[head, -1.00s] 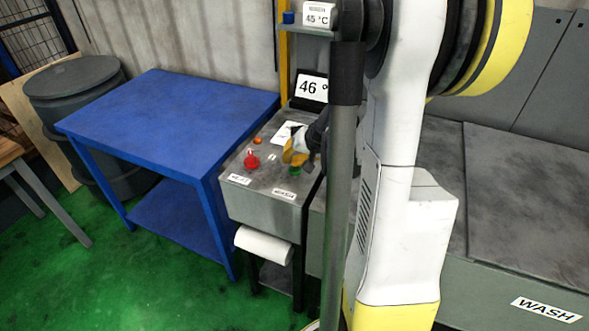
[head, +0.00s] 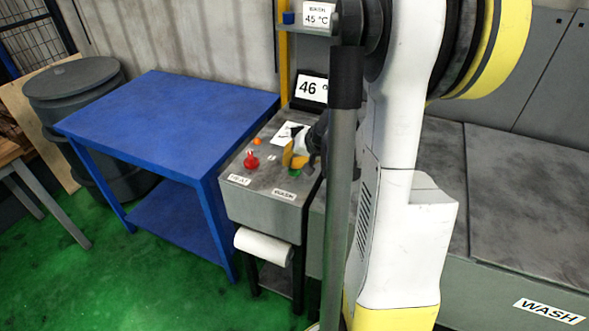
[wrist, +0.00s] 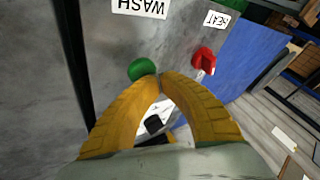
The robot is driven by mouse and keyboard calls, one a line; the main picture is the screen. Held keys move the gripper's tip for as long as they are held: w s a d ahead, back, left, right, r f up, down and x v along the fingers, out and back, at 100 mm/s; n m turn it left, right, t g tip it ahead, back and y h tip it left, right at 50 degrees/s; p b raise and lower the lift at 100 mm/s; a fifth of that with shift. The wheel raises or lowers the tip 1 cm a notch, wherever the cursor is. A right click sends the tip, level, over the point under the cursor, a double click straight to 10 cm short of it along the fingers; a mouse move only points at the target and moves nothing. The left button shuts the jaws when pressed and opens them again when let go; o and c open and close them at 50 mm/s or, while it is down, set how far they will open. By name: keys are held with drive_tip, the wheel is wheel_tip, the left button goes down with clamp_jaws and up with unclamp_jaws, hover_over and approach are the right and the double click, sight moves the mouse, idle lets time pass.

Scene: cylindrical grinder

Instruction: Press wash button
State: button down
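The green wash button (head: 295,173) sits on the sloped top of the control box, behind the WASH label (head: 284,194). In the wrist view the round green button (wrist: 142,69) shows just beyond and slightly left of the fingertips. My gripper (head: 291,160) is over the box top at the button, with its yellow fingers pointing down. In the wrist view the two yellow fingertips (wrist: 160,80) meet with nothing visible between them. The tips are very near the button; I cannot tell if they touch it.
A red knob (head: 251,160) and an orange button (head: 257,141) sit left of the green button. A display reading 46 (head: 310,88) stands behind. A blue table (head: 170,115) adjoins the box. A paper roll (head: 264,245) hangs below. My arm hides the box's right side.

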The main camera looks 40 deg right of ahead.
drive_tip(key=shift+f+b, duration=0.3)
drive_tip(key=shift+f, duration=0.05)
drive_tip(key=shift+r, duration=0.2)
idle(0.4)
drive_tip(key=shift+r+p, duration=0.8)
drive_tip(key=shift+r, duration=0.1)
wheel_tip(320, 180, up, 5)
drive_tip(key=p, duration=0.4)
idle(0.6)
